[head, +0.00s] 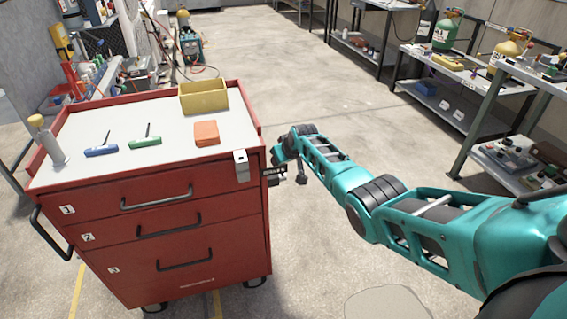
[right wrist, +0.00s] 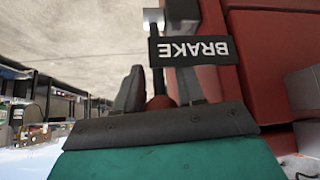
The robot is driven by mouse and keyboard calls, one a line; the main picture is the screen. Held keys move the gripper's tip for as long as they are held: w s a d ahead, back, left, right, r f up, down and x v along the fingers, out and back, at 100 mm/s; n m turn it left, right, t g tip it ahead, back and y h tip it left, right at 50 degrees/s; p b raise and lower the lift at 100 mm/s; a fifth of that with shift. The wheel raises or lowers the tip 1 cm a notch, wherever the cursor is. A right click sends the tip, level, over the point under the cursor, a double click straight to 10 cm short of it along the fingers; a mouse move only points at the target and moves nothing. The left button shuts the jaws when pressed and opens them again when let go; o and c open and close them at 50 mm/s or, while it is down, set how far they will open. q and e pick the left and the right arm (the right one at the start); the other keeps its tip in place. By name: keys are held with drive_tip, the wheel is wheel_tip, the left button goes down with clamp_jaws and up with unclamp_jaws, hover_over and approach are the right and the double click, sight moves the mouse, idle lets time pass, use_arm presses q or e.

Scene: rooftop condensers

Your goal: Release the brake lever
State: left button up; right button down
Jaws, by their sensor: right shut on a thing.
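The red tool cart (head: 190,240) stands at the left in the head view. A black BRAKE label (head: 274,171) sticks out from its right side; it reads upside down in the right wrist view (right wrist: 193,50). The label partly hides one finger. My left gripper is out of view.
On the cart top are a yellow bin (head: 204,98), an orange block (head: 206,133), and blue (head: 101,151) and green (head: 145,142) handled tools. A silver bracket (head: 241,165) sits at its front right corner. Shelves (head: 468,120) stand at right.

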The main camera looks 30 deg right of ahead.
drive_tip(key=shift+w+r, duration=0.1)
idle(0.4)
drive_tip(key=c, duration=0.8)
unclamp_jaws()
drive_tip(key=shift+r+p, duration=0.2)
drive_tip(key=shift+p, duration=0.15)
drive_tip(key=p+v, duration=0.4)
drive_tip(key=v, duration=0.8)
drive_tip(key=shift+r, duration=0.2)
